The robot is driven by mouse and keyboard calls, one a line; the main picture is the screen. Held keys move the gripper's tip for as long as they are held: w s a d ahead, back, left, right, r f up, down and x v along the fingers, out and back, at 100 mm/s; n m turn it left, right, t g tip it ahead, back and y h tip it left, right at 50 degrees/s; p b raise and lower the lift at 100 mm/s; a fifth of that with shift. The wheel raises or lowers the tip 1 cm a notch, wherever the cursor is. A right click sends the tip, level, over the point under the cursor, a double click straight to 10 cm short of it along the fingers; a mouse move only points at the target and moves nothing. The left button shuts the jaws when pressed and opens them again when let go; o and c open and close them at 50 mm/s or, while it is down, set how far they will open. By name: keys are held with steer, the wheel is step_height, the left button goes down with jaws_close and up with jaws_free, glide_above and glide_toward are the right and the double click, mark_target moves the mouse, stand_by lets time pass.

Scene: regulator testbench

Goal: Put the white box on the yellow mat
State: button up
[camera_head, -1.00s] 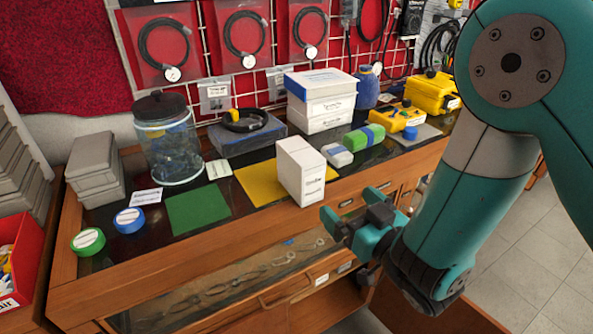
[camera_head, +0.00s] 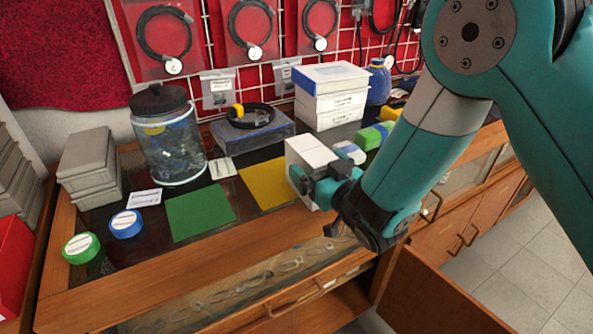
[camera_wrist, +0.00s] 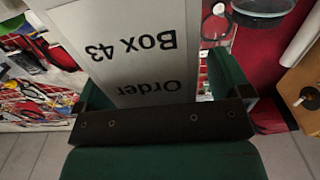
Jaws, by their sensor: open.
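The white box (camera_head: 306,153) stands upright on the bench at the right side of the yellow mat (camera_head: 264,184). It hides the mat's right edge, so I cannot tell whether its base touches the mat. My gripper (camera_head: 317,182) is open in front of the box and covers its lower right part. In the wrist view, the white box (camera_wrist: 130,45) shows its label "Order Box 43" upside down. It lies between the two teal fingers of my gripper (camera_wrist: 165,85), which are not closed on it.
A green mat (camera_head: 200,212) lies left of the yellow one, with blue tape (camera_head: 127,224) and green tape (camera_head: 81,248). A glass jar (camera_head: 169,140), a grey box with a cable (camera_head: 250,130) and stacked white boxes (camera_head: 331,97) stand behind. A cabinet door (camera_head: 425,295) hangs open below.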

steer(key=shift+w, duration=0.7)
steer(key=shift+s+a, duration=0.1)
steer(key=shift+a, duration=0.1)
steer(key=c, duration=0.5)
steer(key=shift+r, duration=0.1)
steer(key=c, duration=0.7)
steer(key=shift+c, duration=0.2)
step_height(320, 180, up, 20)
steer(key=p, duration=1.9)
